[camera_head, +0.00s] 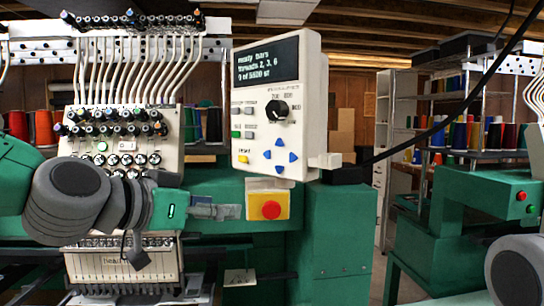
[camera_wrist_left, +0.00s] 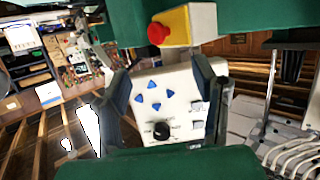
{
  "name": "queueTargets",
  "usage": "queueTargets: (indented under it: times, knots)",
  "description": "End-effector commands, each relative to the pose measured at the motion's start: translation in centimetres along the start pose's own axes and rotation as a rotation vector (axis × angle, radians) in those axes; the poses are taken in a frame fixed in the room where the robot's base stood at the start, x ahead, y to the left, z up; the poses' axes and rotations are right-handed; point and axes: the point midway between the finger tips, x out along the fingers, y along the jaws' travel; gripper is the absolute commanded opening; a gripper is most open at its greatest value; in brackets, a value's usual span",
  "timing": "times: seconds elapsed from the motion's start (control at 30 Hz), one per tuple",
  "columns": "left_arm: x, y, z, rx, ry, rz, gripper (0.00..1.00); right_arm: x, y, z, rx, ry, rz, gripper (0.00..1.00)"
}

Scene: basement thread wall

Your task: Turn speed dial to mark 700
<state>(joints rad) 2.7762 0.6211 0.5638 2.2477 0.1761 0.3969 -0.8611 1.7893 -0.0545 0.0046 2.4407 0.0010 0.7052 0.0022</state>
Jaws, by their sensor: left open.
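The speed dial (camera_head: 277,110) is a round black knob on the front of the white control panel (camera_head: 309,75). Small marks ring it, too small to read surely, and I cannot tell which one it points to. My left gripper (camera_head: 228,211) is in front of the machine, below and left of the dial, and apart from it. In the left wrist view the panel appears upside down, with the dial (camera_wrist_left: 161,131) in the gap between the open, empty fingers of the left gripper (camera_wrist_left: 163,88). My right gripper is out of view.
A yellow box with a red button (camera_head: 270,209) sits just below the panel, close to the left gripper. Blue arrow buttons (camera_head: 280,154) lie under the dial. Thread tubes and tension knobs (camera_head: 115,125) stand left. Another green machine (camera_head: 460,220) stands right.

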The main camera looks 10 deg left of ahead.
Motion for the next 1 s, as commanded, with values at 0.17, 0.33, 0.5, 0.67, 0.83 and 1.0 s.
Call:
queueTargets:
  times: [0.17, 0.33, 0.5, 0.67, 0.83, 1.0]
  knots:
    - [-5.2, 1.8, -11.1, 0.137, 0.216, 0.030, 0.54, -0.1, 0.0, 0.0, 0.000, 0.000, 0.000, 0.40]
    - [-6.9, 2.5, -14.0, 0.183, 0.278, 0.037, 0.54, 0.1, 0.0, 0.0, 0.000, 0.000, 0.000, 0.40]
    - [-5.6, 2.7, -14.1, 0.188, 0.278, 0.036, 0.54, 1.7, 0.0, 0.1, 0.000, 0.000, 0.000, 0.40]
    - [-3.1, 2.9, -14.7, 0.186, 0.272, 0.037, 0.54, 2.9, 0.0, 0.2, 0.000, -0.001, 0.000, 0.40]
    - [0.5, 3.1, -16.1, 0.183, 0.273, 0.038, 0.54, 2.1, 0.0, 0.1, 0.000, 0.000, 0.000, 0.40]
    - [3.4, 3.3, -17.0, 0.182, 0.275, 0.038, 0.54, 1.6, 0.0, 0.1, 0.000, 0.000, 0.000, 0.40]
